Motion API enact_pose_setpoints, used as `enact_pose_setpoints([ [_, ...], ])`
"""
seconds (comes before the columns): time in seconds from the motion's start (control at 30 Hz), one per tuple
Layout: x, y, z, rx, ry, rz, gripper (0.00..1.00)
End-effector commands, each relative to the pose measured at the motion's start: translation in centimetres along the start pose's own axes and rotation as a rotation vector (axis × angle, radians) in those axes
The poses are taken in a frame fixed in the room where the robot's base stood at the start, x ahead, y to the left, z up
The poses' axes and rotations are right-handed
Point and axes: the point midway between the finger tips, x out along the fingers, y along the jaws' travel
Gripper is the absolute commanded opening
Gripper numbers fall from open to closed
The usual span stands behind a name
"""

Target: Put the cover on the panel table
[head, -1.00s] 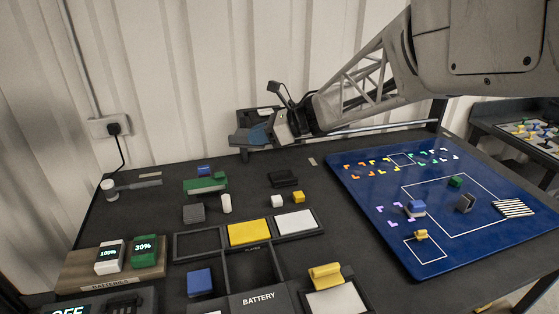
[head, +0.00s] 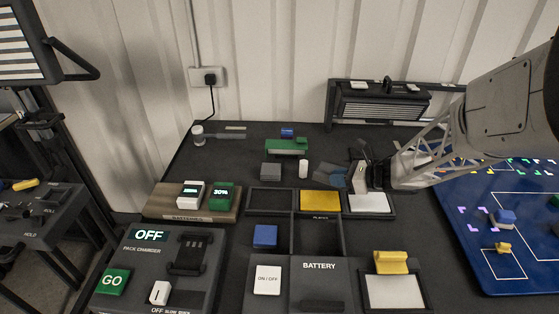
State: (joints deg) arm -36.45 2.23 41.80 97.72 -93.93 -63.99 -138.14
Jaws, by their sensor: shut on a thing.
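My gripper (head: 358,176) hangs over the dark table (head: 230,150), right of the green block (head: 286,147). It appears shut on a blue-grey piece (head: 333,177), which shows at its left side. The grip is small and partly hidden, and I cannot tell whether this piece is the cover. I cannot tell for sure which surface is the panel table. A yellow tile (head: 320,201) and a white tile (head: 370,204) lie in the framed tray just in front of the gripper.
A side table (head: 38,215) stands at the far left, below a striped panel (head: 22,55). A pack charger (head: 150,268) and batteries (head: 205,195) are front left. A yellow ridged piece (head: 391,262) stands front right. The blue mat (head: 470,250) is at right.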

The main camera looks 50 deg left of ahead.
Motion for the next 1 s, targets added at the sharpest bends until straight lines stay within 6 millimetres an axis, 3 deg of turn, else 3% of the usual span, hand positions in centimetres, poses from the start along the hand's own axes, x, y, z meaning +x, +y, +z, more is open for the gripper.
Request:
enact_pose_setpoints([
  [0.57,0.4,-0.8,0.0,0.000,0.000,0.000,0.00],
  [1.0,2.7,-5.6,0.3,0.000,0.000,0.000,0.00],
])
